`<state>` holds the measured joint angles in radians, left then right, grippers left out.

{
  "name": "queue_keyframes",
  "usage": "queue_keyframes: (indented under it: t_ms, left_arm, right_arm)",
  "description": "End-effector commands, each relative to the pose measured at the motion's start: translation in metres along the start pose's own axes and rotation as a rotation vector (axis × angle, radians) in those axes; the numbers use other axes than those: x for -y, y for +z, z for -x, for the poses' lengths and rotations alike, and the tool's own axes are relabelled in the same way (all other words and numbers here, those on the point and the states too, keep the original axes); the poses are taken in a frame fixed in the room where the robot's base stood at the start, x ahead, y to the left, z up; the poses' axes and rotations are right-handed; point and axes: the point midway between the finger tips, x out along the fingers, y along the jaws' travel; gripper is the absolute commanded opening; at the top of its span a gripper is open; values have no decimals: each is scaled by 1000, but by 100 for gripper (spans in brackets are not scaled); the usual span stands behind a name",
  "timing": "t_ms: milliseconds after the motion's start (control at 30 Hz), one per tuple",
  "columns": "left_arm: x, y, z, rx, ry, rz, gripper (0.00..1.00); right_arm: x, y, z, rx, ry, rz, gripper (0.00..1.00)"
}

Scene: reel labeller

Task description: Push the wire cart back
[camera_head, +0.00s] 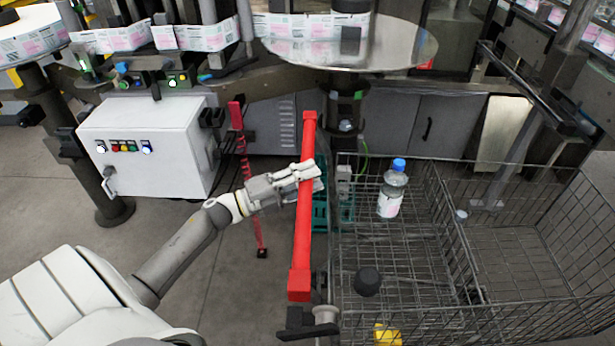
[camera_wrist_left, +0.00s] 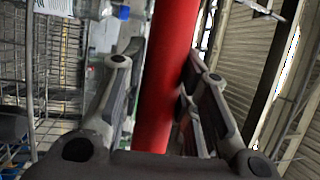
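The wire cart (camera_head: 450,240) stands at the right in the head view, an open grey mesh basket with a divider. Its long red handle bar (camera_head: 303,225) runs along the cart's left side; the bar also crosses the wrist view (camera_wrist_left: 168,75). My left gripper (camera_head: 307,178) reaches in from the left and is closed around the middle of the bar. In the left wrist view its fingers (camera_wrist_left: 165,90) lie on both sides of the bar. The exact finger contact is partly hidden. My right gripper is not in view.
A bottle with a blue cap (camera_head: 391,190), a black round item (camera_head: 367,281) and a yellow item (camera_head: 387,335) are in the cart. A white control box (camera_head: 150,145) and a round steel table (camera_head: 400,45) stand behind. Grey floor (camera_head: 200,265) is clear at left.

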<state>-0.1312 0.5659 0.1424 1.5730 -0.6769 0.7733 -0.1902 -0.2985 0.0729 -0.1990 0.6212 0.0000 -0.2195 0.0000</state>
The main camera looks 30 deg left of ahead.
Motion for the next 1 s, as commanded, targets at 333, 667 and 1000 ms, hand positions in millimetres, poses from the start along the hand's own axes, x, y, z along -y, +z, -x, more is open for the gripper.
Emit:
queue_keyframes:
  t_ms: [333,667,1000]
  left_arm:
    - [0,0,0,0,1,0,0]
    - [-3,-6,-14,-1,-1,0,0]
    - [-13,-28,-65,-4,-4,0,0]
  right_arm:
    - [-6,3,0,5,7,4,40]
    - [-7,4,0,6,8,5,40]
    - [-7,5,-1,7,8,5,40]
